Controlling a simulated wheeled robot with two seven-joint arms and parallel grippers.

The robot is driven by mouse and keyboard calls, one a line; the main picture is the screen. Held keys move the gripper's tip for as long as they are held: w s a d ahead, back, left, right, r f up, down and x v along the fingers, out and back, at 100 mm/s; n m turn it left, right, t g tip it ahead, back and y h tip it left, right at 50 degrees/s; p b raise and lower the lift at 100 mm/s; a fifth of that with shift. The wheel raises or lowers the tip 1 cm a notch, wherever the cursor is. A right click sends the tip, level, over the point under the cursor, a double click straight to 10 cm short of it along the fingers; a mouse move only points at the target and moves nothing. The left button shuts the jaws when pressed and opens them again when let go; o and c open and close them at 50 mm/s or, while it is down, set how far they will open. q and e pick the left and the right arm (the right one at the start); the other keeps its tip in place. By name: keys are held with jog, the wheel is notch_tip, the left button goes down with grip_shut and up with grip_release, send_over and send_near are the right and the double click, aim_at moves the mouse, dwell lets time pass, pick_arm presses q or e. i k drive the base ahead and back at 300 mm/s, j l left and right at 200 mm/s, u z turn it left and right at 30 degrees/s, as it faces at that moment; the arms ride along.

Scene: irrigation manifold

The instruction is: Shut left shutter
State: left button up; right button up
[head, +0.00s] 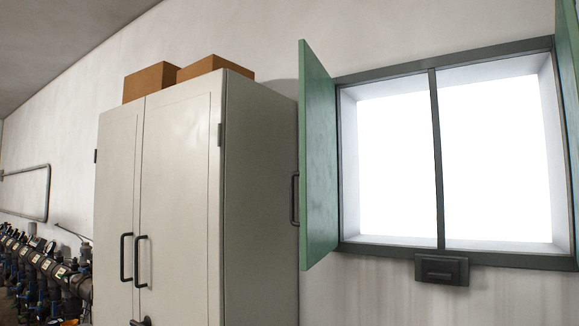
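The left shutter (318,150) is a green panel at the left side of the window. It stands open, swung out from the wall, with a dark handle (295,198) on its left-facing side. The window frame (437,160) is dark grey with a middle post and two bright openings. The right shutter (569,90) is also green and open, cut off by the right edge of the picture. Neither of my grippers shows in the head view.
A tall grey cabinet (180,180) with shut doors stands left of the left shutter, close beside it in the picture. Cardboard boxes (150,82) sit on top. A dark box-shaped fitting (441,269) is below the window. Pipes and valves (45,270) line the wall at far left.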

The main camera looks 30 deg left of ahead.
aim_at(317, 174)
jog(key=k+j, duration=0.1)
jog(key=j, duration=2.2)
jog(key=k, duration=0.05)
